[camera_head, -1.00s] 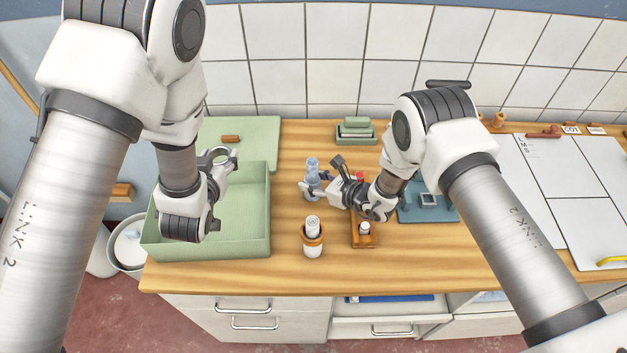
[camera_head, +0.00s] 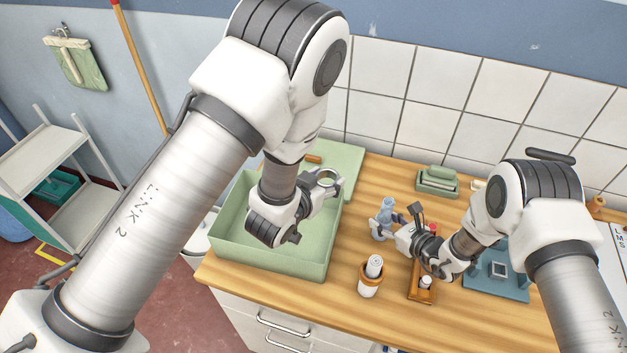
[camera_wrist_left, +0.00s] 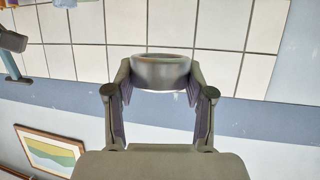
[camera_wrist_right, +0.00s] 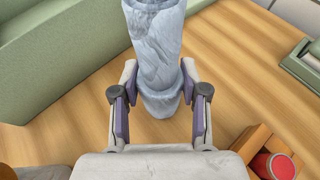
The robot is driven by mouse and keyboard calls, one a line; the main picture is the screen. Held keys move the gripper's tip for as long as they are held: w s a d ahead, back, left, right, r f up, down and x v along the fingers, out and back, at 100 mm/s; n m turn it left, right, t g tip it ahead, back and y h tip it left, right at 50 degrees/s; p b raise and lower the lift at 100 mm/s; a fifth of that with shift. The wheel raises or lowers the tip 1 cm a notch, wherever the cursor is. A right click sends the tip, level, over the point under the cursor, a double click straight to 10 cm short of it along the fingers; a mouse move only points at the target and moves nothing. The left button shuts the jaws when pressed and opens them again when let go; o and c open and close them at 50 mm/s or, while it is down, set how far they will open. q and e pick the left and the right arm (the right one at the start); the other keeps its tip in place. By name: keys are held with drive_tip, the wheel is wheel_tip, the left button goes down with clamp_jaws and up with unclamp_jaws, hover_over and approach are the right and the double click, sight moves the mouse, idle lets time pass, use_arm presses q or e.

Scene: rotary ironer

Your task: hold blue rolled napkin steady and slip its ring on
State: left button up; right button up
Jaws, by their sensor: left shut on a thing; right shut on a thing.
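The pale blue rolled napkin (camera_head: 386,209) stands upright on the wooden counter. My right gripper (camera_head: 381,225) is shut on its lower part; the right wrist view shows the napkin (camera_wrist_right: 154,45) between the two fingers (camera_wrist_right: 160,100), its upper part rising clear. My left gripper (camera_head: 318,188) is shut on a grey metallic ring (camera_head: 326,177), held in the air above the green box, left of and apart from the napkin. In the left wrist view the ring (camera_wrist_left: 161,72) sits between the fingertips, its opening free.
The green open box (camera_head: 315,262) is on the counter's left. A pot with a white roll (camera_head: 370,280) stands in front of the napkin. A wooden holder (camera_head: 421,285) and a blue stand (camera_head: 497,278) are at right. Green trays (camera_head: 437,182) lie behind.

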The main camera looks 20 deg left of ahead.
sight(385, 201)
use_arm(q)
drive_tip(key=shift+w+d+f+m+g+h, duration=0.1)
drive_tip(key=shift+w+d+m+g+h, duration=0.9)
drive_tip(key=shift+d+m+h, duration=0.95)
drive_tip(key=shift+w+d+f+m+g+h, duration=0.1)
drive_tip(key=shift+w+d+m+g+h, duration=0.8)
drive_tip(key=shift+d, duration=1.8)
drive_tip(key=shift+w+d+f+m+g+h, duration=0.1)
drive_tip(key=shift+w+d+m+g+h, duration=0.5)
drive_tip(key=shift+d+m+g+h, duration=1.25)
drive_tip(key=shift+d+t, duration=0.45)
drive_tip(key=shift+f, duration=2)
drive_tip(key=shift+f, duration=0.3)
drive_tip(key=shift+f, duration=0.8)
drive_tip(key=shift+f, duration=0.15)
